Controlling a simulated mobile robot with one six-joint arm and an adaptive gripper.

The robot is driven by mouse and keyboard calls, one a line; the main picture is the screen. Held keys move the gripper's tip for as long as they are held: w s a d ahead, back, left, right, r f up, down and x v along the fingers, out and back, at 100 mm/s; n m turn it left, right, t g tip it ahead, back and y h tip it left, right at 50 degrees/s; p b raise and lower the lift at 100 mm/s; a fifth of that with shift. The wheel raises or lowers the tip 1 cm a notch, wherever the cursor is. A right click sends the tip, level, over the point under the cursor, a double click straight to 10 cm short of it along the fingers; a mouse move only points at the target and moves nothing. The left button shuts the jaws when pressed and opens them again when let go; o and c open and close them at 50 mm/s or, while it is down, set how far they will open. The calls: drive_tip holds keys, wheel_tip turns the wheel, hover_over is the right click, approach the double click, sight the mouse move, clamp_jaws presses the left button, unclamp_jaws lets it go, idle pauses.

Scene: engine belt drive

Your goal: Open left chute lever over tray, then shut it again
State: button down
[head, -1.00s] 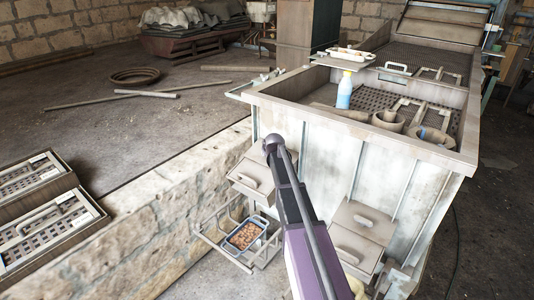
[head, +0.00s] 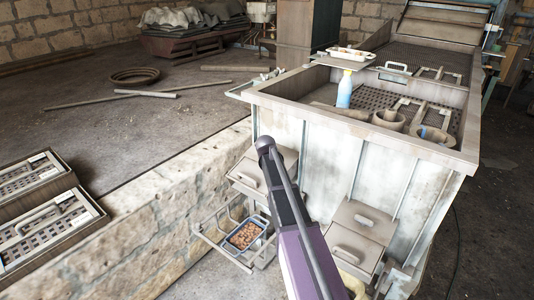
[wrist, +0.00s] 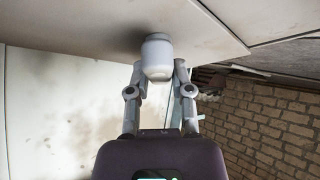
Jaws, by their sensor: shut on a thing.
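In the wrist view my gripper (wrist: 159,88) has its two grey fingers on either side of a pale rounded knob (wrist: 158,55), shut on it. The knob sits against a pale panel; the picture does not show whether it belongs to the left chute lever. In the head view the left chute box (head: 248,178) with its handle is on the machine's front, partly behind my arm. Below it a blue-rimmed tray (head: 262,221) of brown pieces sits on a wire rack. My gripper's fingers cannot be made out in the head view.
A second chute box (head: 352,241) with a handle is to the right of my arm. A low stone wall (head: 165,205) runs left of the machine. A blue-white bottle (head: 344,92) stands at the trough's rim. A brick wall (wrist: 265,125) shows in the wrist view.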

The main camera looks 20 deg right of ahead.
drive_tip(key=m+g+h, duration=0.1)
drive_tip(key=m+h, duration=0.1)
drive_tip(key=m, duration=0.2)
drive_tip(key=shift+m+h+b, duration=0.3)
drive_tip(key=shift+m+h, duration=0.1)
drive_tip(key=shift+d+m+g+h, duration=0.1)
drive_tip(key=shift+m+g+h, duration=0.5)
drive_tip(key=shift+m, duration=1)
drive_tip(key=c, duration=0.5)
unclamp_jaws()
drive_tip(key=shift+s+n+t, duration=0.1)
drive_tip(key=shift+n+t, duration=0.2)
drive_tip(key=shift+n, duration=0.5)
